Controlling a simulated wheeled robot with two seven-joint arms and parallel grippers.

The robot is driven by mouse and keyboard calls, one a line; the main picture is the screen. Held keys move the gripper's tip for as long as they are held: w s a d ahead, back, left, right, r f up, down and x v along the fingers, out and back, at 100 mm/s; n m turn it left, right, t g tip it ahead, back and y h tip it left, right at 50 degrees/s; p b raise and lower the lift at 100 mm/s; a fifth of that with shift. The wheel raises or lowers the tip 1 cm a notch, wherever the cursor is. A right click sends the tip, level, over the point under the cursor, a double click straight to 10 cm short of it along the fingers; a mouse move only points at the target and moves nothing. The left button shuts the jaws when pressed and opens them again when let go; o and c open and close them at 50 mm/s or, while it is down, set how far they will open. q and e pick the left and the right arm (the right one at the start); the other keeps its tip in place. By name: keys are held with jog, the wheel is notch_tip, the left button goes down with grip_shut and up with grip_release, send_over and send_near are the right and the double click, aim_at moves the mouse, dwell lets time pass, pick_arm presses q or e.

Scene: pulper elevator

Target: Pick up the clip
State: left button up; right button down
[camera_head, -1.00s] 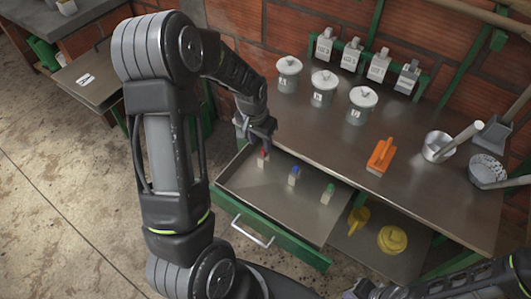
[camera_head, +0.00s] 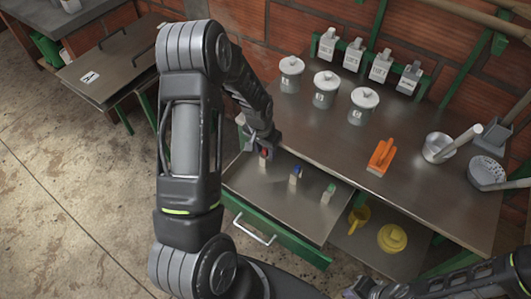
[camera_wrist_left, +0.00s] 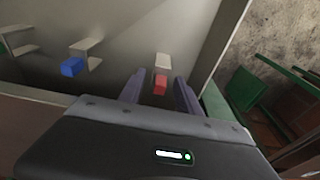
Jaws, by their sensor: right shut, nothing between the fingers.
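A clip with a red end (camera_head: 264,154) stands in the open drawer (camera_head: 270,200) at its back left. It also shows in the left wrist view (camera_wrist_left: 160,84). My left gripper (camera_head: 264,144) is just above it, open, with one finger on each side of the red end in the left wrist view (camera_wrist_left: 158,92); I cannot tell if they touch. A blue-ended clip (camera_head: 295,172) and a green-ended clip (camera_head: 328,193) stand to the right in the drawer. My right gripper (camera_head: 362,287) is partly visible at the bottom edge, shut and empty, away from the clips.
The metal table (camera_head: 420,185) above the drawer carries several lidded pots, an orange-handled tool (camera_head: 382,155) and a pan (camera_head: 438,147). Yellow items (camera_head: 392,238) sit on the lower shelf. The drawer's front has a handle (camera_head: 254,230).

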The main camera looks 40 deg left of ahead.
pick_arm(q)
jog(key=shift+w+f, duration=0.1)
jog(key=shift+f, duration=0.6)
jog(key=shift+c, duration=0.2)
grip_shut()
